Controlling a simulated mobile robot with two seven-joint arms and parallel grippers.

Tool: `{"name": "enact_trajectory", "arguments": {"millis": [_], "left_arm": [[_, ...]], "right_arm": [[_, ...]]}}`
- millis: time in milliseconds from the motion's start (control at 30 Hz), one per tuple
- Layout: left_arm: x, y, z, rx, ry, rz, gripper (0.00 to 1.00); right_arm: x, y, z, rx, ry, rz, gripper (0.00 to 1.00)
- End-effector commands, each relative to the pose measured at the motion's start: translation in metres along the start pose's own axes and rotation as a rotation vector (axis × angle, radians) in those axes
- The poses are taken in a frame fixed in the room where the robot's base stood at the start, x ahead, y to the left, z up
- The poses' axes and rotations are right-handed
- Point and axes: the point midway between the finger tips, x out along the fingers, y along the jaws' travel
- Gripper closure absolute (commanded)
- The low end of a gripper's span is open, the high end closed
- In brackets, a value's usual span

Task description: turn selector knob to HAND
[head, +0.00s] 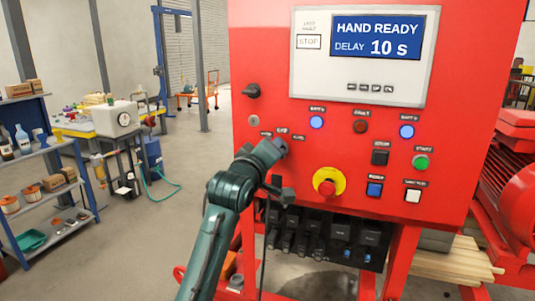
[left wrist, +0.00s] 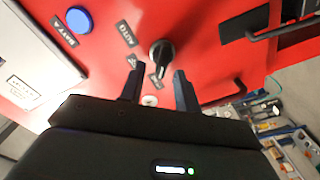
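The black selector knob (left wrist: 162,50) is on the red panel in the left wrist view, with small black label plates around one side; one plate appears to read AUTO. My left gripper (left wrist: 157,73) has its two dark fingers spread apart with nothing between them. The knob is just beyond the fingertips, roughly centred between them. In the head view my left gripper (head: 277,147) is at the panel just below three small labels and hides the knob. The display (head: 376,36) reads HAND READY, DELAY 10 s. My right gripper is not in view.
The red panel also carries a yellow-ringed red button (head: 327,187), a green button (head: 420,162), a black rotary handle (head: 252,91) and blue lamps, one (head: 316,123) near the gripper. Black components (head: 330,240) sit below. A blue shelf (head: 45,200) stands left, beyond open floor.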

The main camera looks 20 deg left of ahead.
Motion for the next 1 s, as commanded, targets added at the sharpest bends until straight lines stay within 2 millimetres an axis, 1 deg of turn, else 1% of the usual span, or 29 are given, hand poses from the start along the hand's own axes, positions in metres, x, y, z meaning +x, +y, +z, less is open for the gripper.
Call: {"name": "enact_trajectory", "arguments": {"millis": [67,167,267,367,500,600,700,833,1000], "left_arm": [[-0.004,0.000,0.000,0.000,0.000,0.000,0.68],[-0.015,-0.001,0.001,0.000,0.000,0.001,0.68],[-0.032,-0.002,0.002,0.000,0.001,0.002,0.68],[-0.055,-0.002,0.002,-0.002,0.001,0.002,0.68],[-0.086,-0.001,0.001,-0.002,0.001,0.002,0.68],[-0.104,-0.001,0.001,-0.002,0.001,0.001,0.68],[-0.118,-0.001,0.001,-0.001,0.001,0.001,0.68],[-0.129,-0.001,0.001,-0.001,-0.001,-0.001,0.68],[-0.132,0.000,0.000,-0.001,0.000,-0.001,0.68]], "right_arm": [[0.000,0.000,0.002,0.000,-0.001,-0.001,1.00],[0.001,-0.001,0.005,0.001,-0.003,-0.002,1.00],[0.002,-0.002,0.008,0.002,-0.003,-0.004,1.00],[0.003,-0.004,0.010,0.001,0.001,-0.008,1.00],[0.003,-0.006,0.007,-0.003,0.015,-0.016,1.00],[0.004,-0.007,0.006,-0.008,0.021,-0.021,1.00],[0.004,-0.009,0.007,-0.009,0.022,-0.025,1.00],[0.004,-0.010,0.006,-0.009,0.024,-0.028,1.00],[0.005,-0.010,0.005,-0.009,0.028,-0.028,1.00]]}}
